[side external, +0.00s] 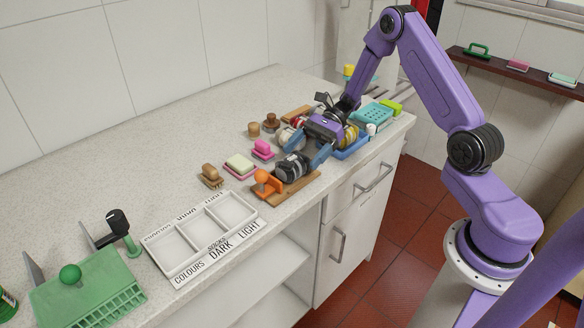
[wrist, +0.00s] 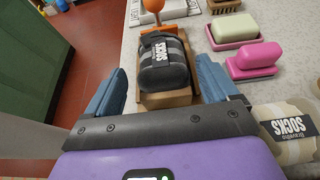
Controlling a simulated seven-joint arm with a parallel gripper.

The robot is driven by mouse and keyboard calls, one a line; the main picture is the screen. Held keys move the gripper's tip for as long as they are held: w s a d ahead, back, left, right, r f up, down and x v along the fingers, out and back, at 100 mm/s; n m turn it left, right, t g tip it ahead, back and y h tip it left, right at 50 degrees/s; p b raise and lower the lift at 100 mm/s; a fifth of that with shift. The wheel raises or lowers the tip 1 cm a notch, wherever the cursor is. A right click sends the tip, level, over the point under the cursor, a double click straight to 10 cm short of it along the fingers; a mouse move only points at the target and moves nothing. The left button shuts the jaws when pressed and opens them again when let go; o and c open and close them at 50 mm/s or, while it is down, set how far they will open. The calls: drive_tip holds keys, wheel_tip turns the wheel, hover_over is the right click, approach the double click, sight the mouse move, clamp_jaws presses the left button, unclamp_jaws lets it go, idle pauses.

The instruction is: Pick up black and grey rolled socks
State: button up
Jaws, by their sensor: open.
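The black and grey rolled socks (side external: 292,167) lie on a wooden board (side external: 300,186) near the counter's front edge. In the wrist view the socks (wrist: 165,64) show a "SOCKS" label band and sit ahead of my gripper, between the lines of its two blue fingers. My gripper (side external: 306,149) is open, low over the counter right beside the socks. In the wrist view the fingers of my gripper (wrist: 160,75) stand apart with a gap on each side of the socks. I cannot tell whether either finger touches them.
An orange holder (side external: 266,184) with a round knob stands at the board's far end. Beige rolled socks (wrist: 290,130) lie right of my gripper in the wrist view. Pink soap (side external: 263,149), a blue tray (side external: 352,146) and a white sorting tray (side external: 160,262) share the counter.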

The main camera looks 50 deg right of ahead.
sight(281, 177)
drive_tip(key=x, duration=0.4)
drive_tip(key=shift+w+a, duration=0.1)
drive_tip(key=shift+a, duration=0.05)
drive_tip(key=c, duration=1.1)
drive_tip(key=shift+o, duration=0.2)
drive_tip(key=shift+r, duration=0.15)
